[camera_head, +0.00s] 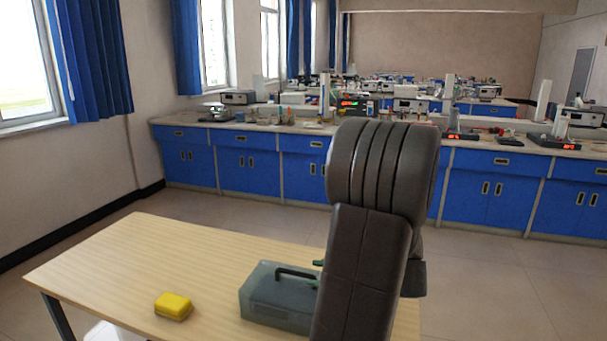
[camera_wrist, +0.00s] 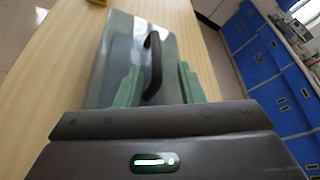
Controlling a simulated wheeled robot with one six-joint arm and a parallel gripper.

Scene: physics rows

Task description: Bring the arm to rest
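My gripper (camera_wrist: 160,72) shows two green fingers standing apart in the wrist view, so it is open. A grey-green case (camera_wrist: 118,50) with a dark handle (camera_wrist: 153,60) lies beyond the fingers. The handle appears between the fingers in the picture; I see no finger closed on it. In the head view the case (camera_head: 262,300) sits on the wooden table, its handle (camera_head: 296,272) on top. My dark arm rises in front and hides the case's right part and most of my gripper. Only a small green finger piece shows beside the arm.
A yellow box (camera_head: 173,306) lies on the wooden table (camera_head: 130,255), left of the case. The table's left and middle are otherwise clear. Blue lab benches (camera_head: 245,160) with instruments stand across the floor behind. Windows with blue curtains (camera_head: 92,60) are at left.

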